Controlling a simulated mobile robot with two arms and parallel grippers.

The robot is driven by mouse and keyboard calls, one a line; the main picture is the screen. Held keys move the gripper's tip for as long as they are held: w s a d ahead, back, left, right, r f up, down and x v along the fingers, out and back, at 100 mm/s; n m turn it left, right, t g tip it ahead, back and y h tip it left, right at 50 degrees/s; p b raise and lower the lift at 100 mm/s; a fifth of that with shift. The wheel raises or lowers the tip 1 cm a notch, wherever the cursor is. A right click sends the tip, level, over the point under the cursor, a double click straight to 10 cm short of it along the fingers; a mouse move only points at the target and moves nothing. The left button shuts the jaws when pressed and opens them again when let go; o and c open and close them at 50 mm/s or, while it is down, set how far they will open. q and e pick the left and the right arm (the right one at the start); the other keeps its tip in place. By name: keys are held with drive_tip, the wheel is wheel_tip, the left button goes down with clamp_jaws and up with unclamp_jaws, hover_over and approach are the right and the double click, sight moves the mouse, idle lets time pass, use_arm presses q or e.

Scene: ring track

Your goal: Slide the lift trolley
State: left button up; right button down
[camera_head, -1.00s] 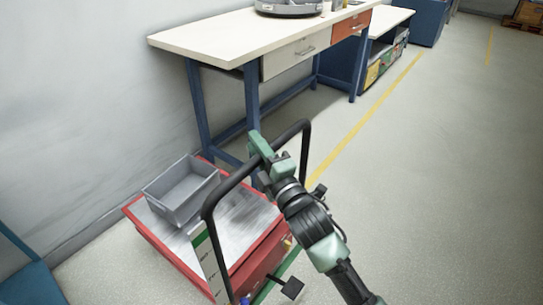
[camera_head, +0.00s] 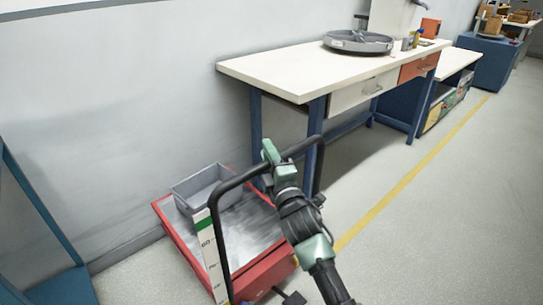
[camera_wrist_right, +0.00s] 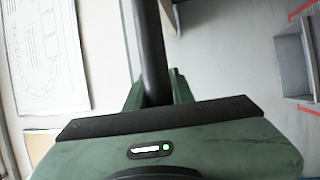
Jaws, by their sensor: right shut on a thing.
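The lift trolley has a red platform (camera_head: 176,232) with a grey metal top and a black tubular push handle (camera_head: 222,236). A grey open bin (camera_head: 203,188) sits on the platform near the wall. My right gripper (camera_head: 268,155) is shut on the top bar of the handle. In the right wrist view the black handle bar (camera_wrist_right: 150,50) runs between the green fingers. A white scale strip marked 60 (camera_head: 209,248) stands by the handle's near side. The trolley's lower front is cut off by the picture edge. My left gripper is not in view.
A white-topped workbench (camera_head: 290,78) with blue legs stands just beyond the trolley, against the wall. A blue frame (camera_head: 40,235) stands at the left. Open floor (camera_head: 450,230) lies to the right, crossed by a yellow line (camera_head: 410,175).

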idle(0.4)
drive_tip(key=c, duration=1.2)
unclamp_jaws()
drive_tip(key=shift+a, duration=0.1)
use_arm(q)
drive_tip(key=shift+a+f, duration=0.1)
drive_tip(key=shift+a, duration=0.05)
use_arm(e)
drive_tip(key=shift+w+a, duration=0.1)
drive_tip(key=shift+w, duration=0.05)
drive_tip(key=p+v, duration=0.1)
drive_tip(key=v, duration=0.2)
drive_tip(key=shift+s+f, duration=0.1)
drive_tip(key=shift+s, duration=0.25)
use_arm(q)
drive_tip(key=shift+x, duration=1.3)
use_arm(e)
drive_tip(key=shift+v, duration=2.1)
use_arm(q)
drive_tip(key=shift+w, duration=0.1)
